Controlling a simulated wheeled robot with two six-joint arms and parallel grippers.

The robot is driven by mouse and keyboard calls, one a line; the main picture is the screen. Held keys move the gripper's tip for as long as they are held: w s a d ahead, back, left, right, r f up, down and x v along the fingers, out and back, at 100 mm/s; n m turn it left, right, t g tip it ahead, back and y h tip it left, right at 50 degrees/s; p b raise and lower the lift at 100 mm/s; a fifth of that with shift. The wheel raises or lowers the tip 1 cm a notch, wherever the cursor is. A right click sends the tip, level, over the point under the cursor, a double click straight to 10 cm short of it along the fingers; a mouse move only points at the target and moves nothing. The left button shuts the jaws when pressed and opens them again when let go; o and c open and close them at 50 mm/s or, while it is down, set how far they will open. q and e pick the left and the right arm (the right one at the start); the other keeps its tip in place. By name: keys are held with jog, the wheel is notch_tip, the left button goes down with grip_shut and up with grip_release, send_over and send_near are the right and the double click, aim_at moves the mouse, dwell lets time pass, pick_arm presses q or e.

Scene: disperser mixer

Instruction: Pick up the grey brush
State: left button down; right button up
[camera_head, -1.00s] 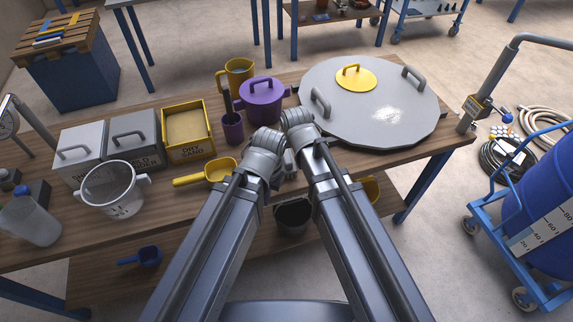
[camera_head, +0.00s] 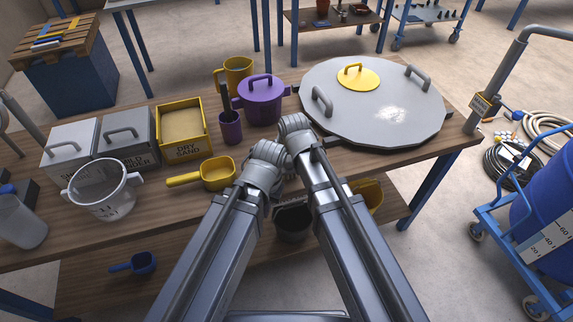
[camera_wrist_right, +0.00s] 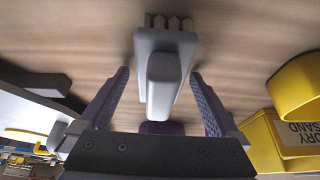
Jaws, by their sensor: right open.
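In the right wrist view a light grey brush (camera_wrist_right: 164,62) with several pale bristle tufts at its far end lies over the wooden tabletop. My right gripper (camera_wrist_right: 160,75) is open, with one finger on each side of the brush and visible gaps between fingers and brush. In the head view the brush is hidden behind my arms. My left gripper (camera_head: 268,168) is low over the front of the table; its fingers are hidden, so its opening does not show.
A purple pot (camera_head: 260,103), purple cup (camera_head: 230,127), yellow jug (camera_head: 237,74) and yellow scoop (camera_head: 217,174) stand near my arms. A big grey lid (camera_head: 374,108) fills the table's right. The yellow sand box (camera_head: 183,129) and a white bucket (camera_head: 103,190) stand left.

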jog(key=c, duration=1.5)
